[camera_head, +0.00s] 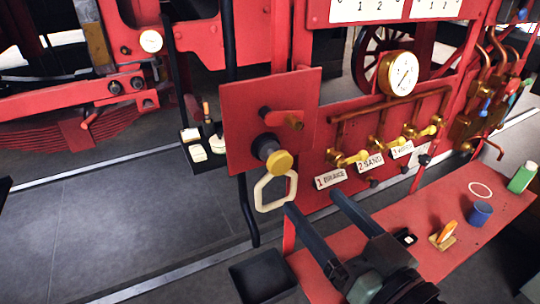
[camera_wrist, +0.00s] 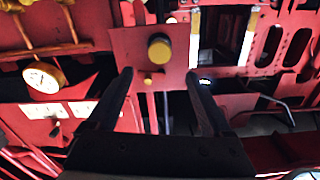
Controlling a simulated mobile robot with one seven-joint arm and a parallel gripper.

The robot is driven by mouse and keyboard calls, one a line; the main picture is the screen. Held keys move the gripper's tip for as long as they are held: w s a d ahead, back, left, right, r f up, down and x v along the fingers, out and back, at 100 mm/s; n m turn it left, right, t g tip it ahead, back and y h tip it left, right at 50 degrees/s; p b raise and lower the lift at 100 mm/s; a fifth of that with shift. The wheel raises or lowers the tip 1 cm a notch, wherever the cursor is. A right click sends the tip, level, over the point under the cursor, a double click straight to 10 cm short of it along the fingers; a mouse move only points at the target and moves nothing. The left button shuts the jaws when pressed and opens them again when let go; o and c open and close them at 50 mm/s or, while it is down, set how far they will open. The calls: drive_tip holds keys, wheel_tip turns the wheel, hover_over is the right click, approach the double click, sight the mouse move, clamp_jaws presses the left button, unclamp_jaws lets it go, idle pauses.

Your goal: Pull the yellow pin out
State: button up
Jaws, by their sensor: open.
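The yellow pin (camera_head: 279,161) shows as a round yellow knob on a dark collar, sticking out of a square red plate (camera_head: 240,105). In the wrist view the yellow knob (camera_wrist: 159,47) lies above and between my fingertips, with the red plate (camera_wrist: 125,42) behind it. A cream loop handle (camera_head: 258,192) hangs just below the knob in the head view. My gripper (camera_head: 313,200) is open and empty, below and to the right of the knob. Its two dark fingers (camera_wrist: 160,73) are apart and do not appear to touch the pin. The pin's shaft is hidden.
A red lever (camera_head: 282,118) with a brass end sits above the knob. Yellow valves (camera_head: 348,158) with number plates and a gauge (camera_head: 398,73) are to the right. A red bench (camera_head: 460,215) holds a blue cup (camera_head: 480,213) and green bottle (camera_head: 522,177). A black bin (camera_head: 262,275) stands below.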

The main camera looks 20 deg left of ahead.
sight(283, 164)
drive_tip(key=p+x, duration=0.5)
drive_tip(key=x, duration=0.6)
drive_tip(key=shift+r, duration=0.15)
drive_tip(key=shift+w+a, duration=0.25)
drive_tip(key=shift+w, duration=0.05)
clamp_jaws()
